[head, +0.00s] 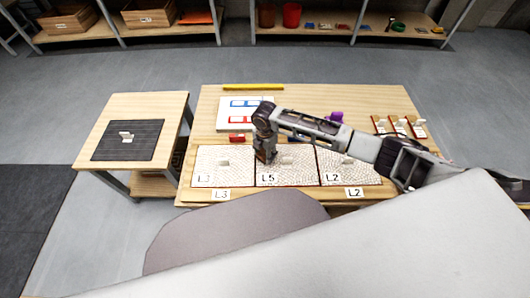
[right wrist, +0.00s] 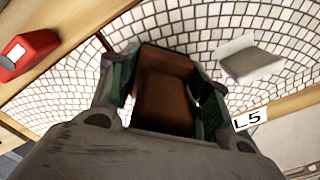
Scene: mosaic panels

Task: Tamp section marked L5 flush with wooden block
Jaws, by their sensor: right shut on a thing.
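The section marked L5 (head: 292,178) is the middle one of three pale mosaic panels in a row on the table, with a light knob on its top. My right gripper (head: 265,158) points down over the left part of L5. It is shut on the brown wooden block (right wrist: 166,95), which sits between its fingers. I cannot tell whether the block touches the panel, or whether L5 is flush. My left gripper is not in view.
Panels L3 (head: 210,173) and L2 (head: 345,175) flank L5. Small red-edged panels (head: 398,124) lie right. A side table (head: 104,108) stands left.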

